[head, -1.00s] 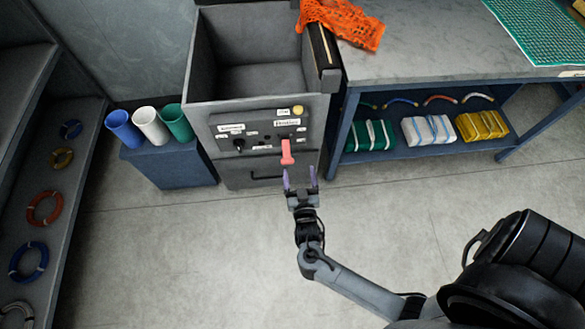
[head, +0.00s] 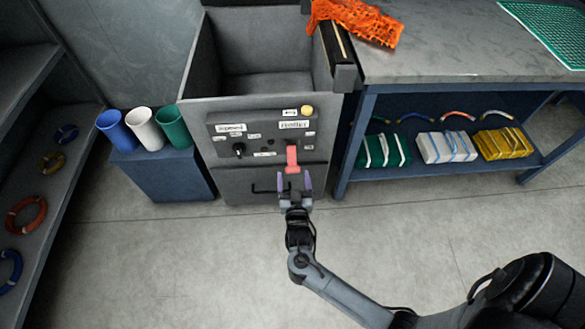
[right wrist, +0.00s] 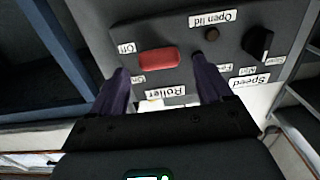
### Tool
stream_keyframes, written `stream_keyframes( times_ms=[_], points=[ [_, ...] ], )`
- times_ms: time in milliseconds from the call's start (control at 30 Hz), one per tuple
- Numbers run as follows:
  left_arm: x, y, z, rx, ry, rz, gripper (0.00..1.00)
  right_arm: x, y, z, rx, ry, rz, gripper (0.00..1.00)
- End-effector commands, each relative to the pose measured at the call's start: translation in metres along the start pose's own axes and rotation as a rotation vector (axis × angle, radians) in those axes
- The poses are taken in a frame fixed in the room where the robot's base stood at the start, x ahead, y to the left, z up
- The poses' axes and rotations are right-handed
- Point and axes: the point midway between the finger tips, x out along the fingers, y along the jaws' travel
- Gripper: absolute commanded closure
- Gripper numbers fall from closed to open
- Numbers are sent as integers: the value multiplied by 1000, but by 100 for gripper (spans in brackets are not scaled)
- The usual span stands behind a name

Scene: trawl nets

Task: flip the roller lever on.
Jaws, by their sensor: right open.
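The roller lever (head: 292,158) is a red handle on the right of the grey control panel (head: 222,141), below the "Roller" label (head: 294,125). It points downward, toward the "Off" side. My right gripper (head: 295,181) is open and empty just below the lever, with its purple fingers pointing up at it. In the right wrist view, where labels appear upside down, the lever (right wrist: 158,58) lies beyond and between the two fingertips (right wrist: 161,74). The "Off" label (right wrist: 127,48) and "On" label (right wrist: 138,80) are beside it. Contact cannot be told. My left gripper is out of view.
A dark speed knob (right wrist: 258,43) and a round open-lid button (right wrist: 211,33) share the panel. An open grey bin (head: 262,85) rises above it. Blue, white and green cups (head: 145,130) stand left. A workbench (head: 440,68) stands right. The floor in front is clear.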

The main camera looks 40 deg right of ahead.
Motion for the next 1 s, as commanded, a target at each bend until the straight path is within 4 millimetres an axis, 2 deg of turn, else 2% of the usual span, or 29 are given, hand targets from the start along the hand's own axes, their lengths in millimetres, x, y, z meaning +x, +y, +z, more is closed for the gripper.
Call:
stream_keyframes(
  times_ms=[100,300,500,767,800,1000],
  points=[
    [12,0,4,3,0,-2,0,20,0,3,0,3,1,21],
    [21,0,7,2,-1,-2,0,43,0,2,0,1,0,21],
    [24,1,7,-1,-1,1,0,53,0,0,0,0,0,21],
    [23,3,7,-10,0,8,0,54,0,0,1,0,0,21],
    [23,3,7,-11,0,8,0,54,0,0,1,0,0,23],
    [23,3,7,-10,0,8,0,54,0,0,1,0,0,53]
  ],
)
